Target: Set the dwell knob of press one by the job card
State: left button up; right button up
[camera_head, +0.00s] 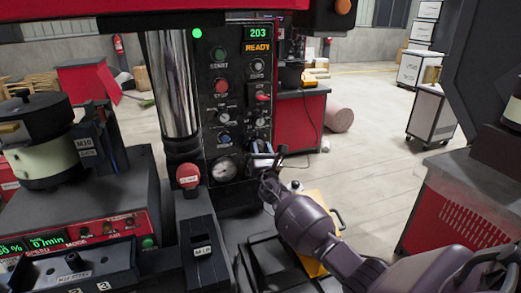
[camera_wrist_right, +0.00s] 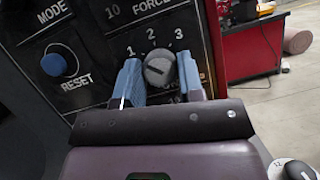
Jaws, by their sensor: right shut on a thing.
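The press's black control panel (camera_head: 238,72) stands in the middle of the head view. My right gripper (camera_head: 262,147) is at its lower right. In the right wrist view, its two blue fingers (camera_wrist_right: 160,76) sit on either side of a round grey knob (camera_wrist_right: 159,68) and are shut on it. The numbers 1, 2 and 3 are printed around the knob. A dark line marks its face; I cannot tell surely which number it points at. The label below the knob is mostly hidden by the gripper. I see no readable job card. My left gripper is not in view.
A blue RESET button (camera_wrist_right: 54,65) is left of the knob. The panel display (camera_head: 258,39) reads 203 and READY. A pressure gauge (camera_head: 223,169) and a red mushroom button (camera_head: 188,176) are nearby. Open floor (camera_head: 380,150) lies to the right.

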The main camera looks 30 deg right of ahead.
jog(key=shift+m+h, duration=0.4)
jog(key=shift+m, duration=0.1)
jog(key=m+g+h, duration=0.1)
jog(key=m, duration=0.1)
jog(key=m+g+b, duration=0.1)
jog(key=m, duration=0.2)
jog(key=shift+a+h, duration=0.1)
jog(key=shift+h, duration=0.3)
jog(key=shift+r+m+g+h, duration=0.1)
jog(key=shift+m+g+h, duration=0.35)
jog(key=shift+m, duration=0.9)
jog(key=shift+r+m+g+h, duration=0.1)
jog(key=shift+m+g+h, duration=0.3)
jog(key=shift+m, duration=1.25)
jog(key=o, duration=0.9)
jog(key=shift+a+f, duration=0.1)
jog(key=v, duration=1)
jog(key=shift+s+a+r+b, duration=0.2)
jog(key=shift+s+b, duration=0.15)
